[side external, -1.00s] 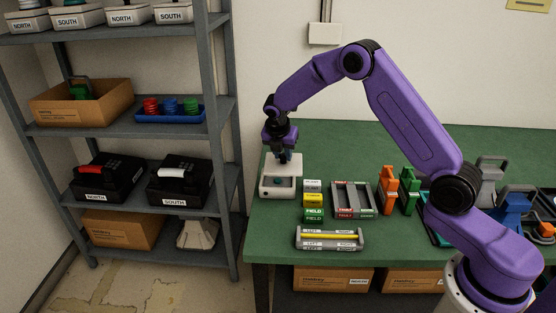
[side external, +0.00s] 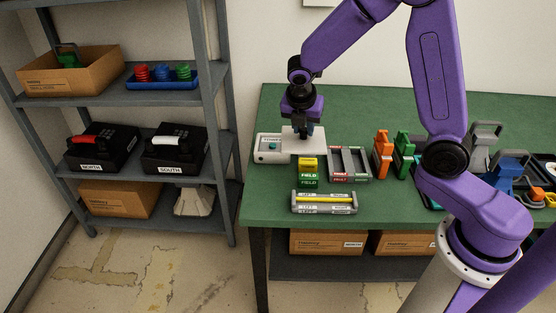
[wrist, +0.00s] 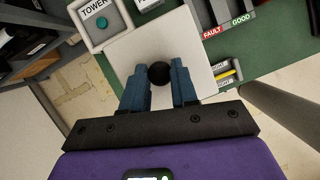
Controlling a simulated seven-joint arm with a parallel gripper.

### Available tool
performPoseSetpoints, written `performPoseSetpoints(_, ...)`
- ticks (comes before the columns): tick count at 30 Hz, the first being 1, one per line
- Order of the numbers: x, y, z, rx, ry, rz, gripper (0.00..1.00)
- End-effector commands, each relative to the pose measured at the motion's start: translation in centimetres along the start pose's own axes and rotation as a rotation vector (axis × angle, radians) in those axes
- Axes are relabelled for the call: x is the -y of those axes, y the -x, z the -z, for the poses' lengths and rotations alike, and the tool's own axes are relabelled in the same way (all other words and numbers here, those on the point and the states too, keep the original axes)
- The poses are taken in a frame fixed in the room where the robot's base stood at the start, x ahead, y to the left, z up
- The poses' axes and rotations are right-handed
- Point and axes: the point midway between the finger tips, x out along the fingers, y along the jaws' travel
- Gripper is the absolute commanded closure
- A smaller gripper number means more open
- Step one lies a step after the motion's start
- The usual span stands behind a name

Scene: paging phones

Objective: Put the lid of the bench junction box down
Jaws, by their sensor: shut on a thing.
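The junction box (side external: 268,155) is a pale box on the left of the green bench, with a teal round part inside and a TOWER label in the wrist view (wrist: 95,22). Its lid (side external: 306,147) is a flat white square with a black knob (wrist: 159,73). My gripper (wrist: 160,80) is shut on the knob, one blue finger on each side. The lid is level and just right of the box, uncovering the teal part. It hides part of the labelled blocks behind it. I cannot tell whether it touches anything below.
Yellow and green FIELD blocks (side external: 308,173) stand close by the lid. A grey rack (side external: 349,165) marked FAULT is to their right, and a LEFT/RIGHT tray (side external: 324,203) is in front. Orange (side external: 382,154) and green (side external: 403,153) holders stand further right. Bare bench shows at front right.

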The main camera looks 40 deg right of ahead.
Motion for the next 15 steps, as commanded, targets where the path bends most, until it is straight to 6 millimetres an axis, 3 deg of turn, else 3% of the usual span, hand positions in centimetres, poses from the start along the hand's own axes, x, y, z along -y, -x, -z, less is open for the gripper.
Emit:
performPoseSetpoints(3, 1.3, 0.2, 3.5, 0.001, 0.009, 0.0, 1.0)
performPoseSetpoints(7, 2.6, 0.4, 6.3, -0.001, 0.008, -0.003, 1.0)
performPoseSetpoints(12, 3.7, 0.4, 8.1, -0.002, 0.003, -0.002, 1.0)
performPoseSetpoints(15, 3.2, 0.0, 8.2, -0.002, 0.002, -0.003, 1.0)
